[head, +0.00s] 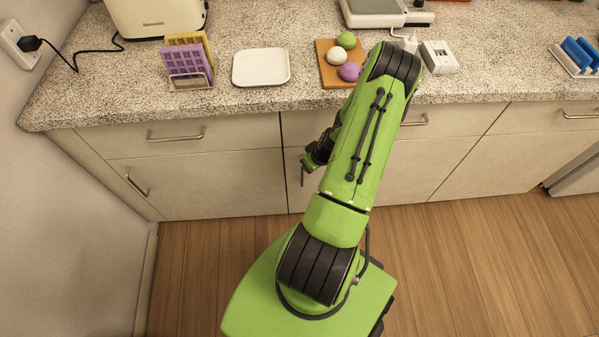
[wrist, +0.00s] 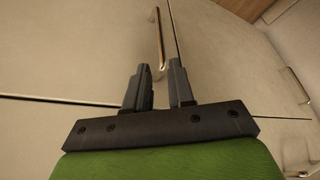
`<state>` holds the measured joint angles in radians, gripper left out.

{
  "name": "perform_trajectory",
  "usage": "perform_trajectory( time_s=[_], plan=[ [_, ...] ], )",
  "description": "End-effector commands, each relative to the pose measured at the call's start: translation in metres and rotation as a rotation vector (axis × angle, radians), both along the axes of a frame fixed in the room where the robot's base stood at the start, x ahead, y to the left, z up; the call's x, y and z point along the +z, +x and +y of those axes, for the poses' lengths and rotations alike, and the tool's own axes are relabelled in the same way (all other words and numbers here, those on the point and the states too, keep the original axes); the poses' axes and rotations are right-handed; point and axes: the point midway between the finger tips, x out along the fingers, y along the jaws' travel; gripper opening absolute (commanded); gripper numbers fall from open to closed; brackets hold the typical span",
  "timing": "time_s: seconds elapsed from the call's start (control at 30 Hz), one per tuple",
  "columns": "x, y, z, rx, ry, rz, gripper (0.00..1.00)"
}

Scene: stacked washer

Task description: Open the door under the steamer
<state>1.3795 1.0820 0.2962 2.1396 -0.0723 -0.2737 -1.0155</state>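A light cabinet door with a slim metal bar handle (wrist: 157,35) fills much of the wrist view. The handle stands close beside a dark seam. My gripper (wrist: 160,68) is open, with its two dark fingers apart and the near end of the handle showing between their tips. I cannot tell whether the fingers touch the handle. In the head view my gripper (head: 309,163) is low in front of the cabinet fronts, and my arm hides part of them. The doors I see look closed. I cannot tell which appliance on the counter is the steamer.
A cream appliance (head: 155,17) and a grey-white appliance (head: 375,10) stand on the speckled counter (head: 240,103). A left door handle (head: 137,183) and a drawer handle (head: 175,134) stick out. A wall (head: 65,190) bounds the left. The wood floor (head: 470,270) is clear at right.

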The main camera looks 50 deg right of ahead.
Motion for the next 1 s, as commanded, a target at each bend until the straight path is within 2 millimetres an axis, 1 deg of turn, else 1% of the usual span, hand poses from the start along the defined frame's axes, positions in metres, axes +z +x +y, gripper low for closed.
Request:
perform_trajectory(
  time_s=[0.03, 0.2, 0.3, 0.4, 0.53, 0.77, 0.8, 0.93, 1.0],
  plan=[
    [-0.016, 0.006, 0.0, 0.002, 0.003, -0.002, 0.23],
    [-0.056, 0.022, -0.004, 0.0, 0.003, -0.002, 0.23],
    [-0.077, 0.03, -0.006, 0.0, 0.002, -0.002, 0.23],
    [-0.091, 0.036, -0.008, 0.0, 0.001, -0.001, 0.23],
    [-0.1, 0.041, -0.01, 0.0, 0.001, -0.001, 0.23],
    [-0.1, 0.041, -0.01, 0.0, 0.0, -0.001, 0.23],
    [-0.1, 0.041, -0.01, 0.0, 0.0, -0.001, 0.2],
    [-0.099, 0.041, -0.01, 0.0, 0.0, -0.001, 0.0],
    [-0.1, 0.041, -0.01, 0.0, 0.0, -0.001, 0.0]
  ],
)
